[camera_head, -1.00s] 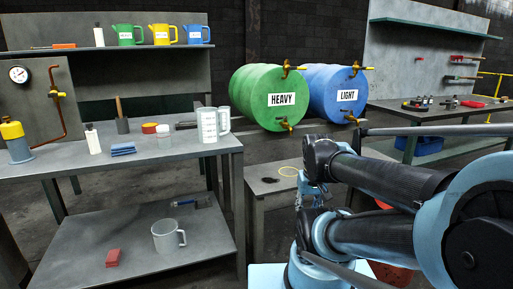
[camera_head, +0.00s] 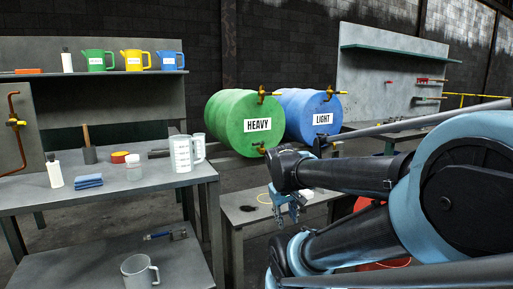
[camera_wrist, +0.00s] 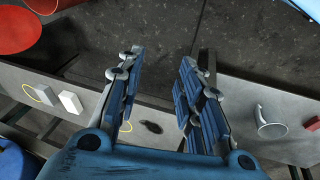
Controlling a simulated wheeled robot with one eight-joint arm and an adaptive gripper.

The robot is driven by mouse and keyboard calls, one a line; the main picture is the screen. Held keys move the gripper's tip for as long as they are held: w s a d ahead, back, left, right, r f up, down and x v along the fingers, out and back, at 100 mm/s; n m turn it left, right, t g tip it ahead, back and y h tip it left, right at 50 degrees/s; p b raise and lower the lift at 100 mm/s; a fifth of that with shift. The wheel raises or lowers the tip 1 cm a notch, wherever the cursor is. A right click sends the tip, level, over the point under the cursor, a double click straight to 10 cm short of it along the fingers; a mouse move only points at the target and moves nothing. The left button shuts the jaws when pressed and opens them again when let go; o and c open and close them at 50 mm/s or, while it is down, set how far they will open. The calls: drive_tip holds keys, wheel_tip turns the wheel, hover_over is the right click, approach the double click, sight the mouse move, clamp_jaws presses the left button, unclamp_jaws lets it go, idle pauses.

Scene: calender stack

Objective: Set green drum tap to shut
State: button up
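The green drum (camera_head: 222,120), labelled HEAVY, lies on its side in the middle of the head view. A brass tap (camera_head: 264,94) with an orange handle is at its upper front. A second, lower tap (camera_head: 261,149) is at the bottom of its front face, small and close to my arm's outline. I cannot tell how its handle is turned. My gripper (camera_head: 285,205) hangs below and in front of the drum, apart from it. In the wrist view my gripper (camera_wrist: 162,60) is open and empty; the drum's taps are not visible there.
The blue drum (camera_head: 295,112), labelled LIGHT, lies beside the green one. A low bench (camera_head: 237,216) with a yellow ring (camera_head: 265,198) stands below the drums. A workbench (camera_head: 120,184) with a measuring jug (camera_head: 183,154) is at left. A red container (camera_wrist: 18,32) shows in the wrist view.

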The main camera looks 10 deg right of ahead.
drive_tip(key=w+d+r+n+t+h, duration=0.1)
drive_tip(key=w+d+r+n+h, duration=0.2)
drive_tip(key=w, duration=0.6)
drive_tip(key=n+t+h, duration=0.3)
drive_tip(key=n+t, duration=0.6)
drive_tip(key=n, duration=0.3)
approach(256, 144)
drive_tip(key=x, duration=1.1)
drive_tip(key=shift+w+a+f, duration=0.1)
drive_tip(key=shift+w, duration=0.3)
clamp_jaws()
